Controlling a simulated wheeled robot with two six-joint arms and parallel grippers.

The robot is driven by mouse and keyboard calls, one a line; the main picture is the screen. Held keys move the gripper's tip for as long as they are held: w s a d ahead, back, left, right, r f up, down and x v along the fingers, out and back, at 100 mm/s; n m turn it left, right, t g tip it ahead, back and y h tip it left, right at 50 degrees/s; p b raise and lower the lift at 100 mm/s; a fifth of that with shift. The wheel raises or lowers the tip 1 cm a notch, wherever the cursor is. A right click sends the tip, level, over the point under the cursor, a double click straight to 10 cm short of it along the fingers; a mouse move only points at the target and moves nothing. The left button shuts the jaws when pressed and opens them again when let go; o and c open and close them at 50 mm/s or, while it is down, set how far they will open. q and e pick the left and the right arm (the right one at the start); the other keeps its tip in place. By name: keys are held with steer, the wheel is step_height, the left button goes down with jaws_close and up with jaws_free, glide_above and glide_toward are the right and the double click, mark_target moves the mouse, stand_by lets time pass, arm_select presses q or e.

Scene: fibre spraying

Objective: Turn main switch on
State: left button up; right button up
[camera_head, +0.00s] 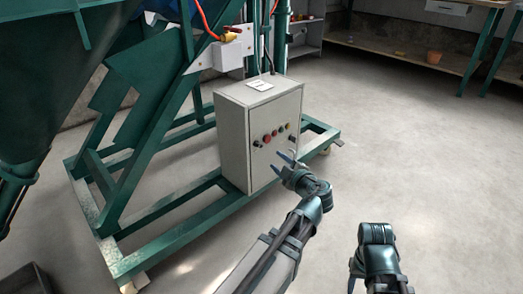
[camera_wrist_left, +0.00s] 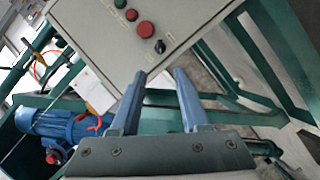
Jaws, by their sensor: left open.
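The grey control box (camera_head: 234,145) stands on the green frame, with a row of buttons and dark knobs on its front. One black rotary switch (camera_head: 257,143) sits at the left end of the row. In the left wrist view a black rotary switch (camera_wrist_left: 160,46) lies beside a red button (camera_wrist_left: 145,29). No label tells which is the main switch. My left gripper (camera_head: 281,162) is open and empty in front of the box's lower front. In the wrist view its fingers (camera_wrist_left: 160,74) point toward the black switch, apparently short of it. My right arm shows at the bottom, its jaws out of sight.
The green frame (camera_head: 170,225) runs around the box's base, and a large green hopper (camera_head: 50,60) fills the upper left. A blue motor (camera_wrist_left: 55,122) shows in the wrist view. A workbench (camera_head: 400,52) stands at the back. The floor to the right is clear.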

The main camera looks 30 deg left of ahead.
mark_target(260, 146)
arm_select(q)
steer(key=b+x, duration=0.3)
steer(key=x, duration=1)
steer(key=shift+w+a+f, duration=0.1)
steer(key=shift+w+a, duration=0.2)
jaws_close()
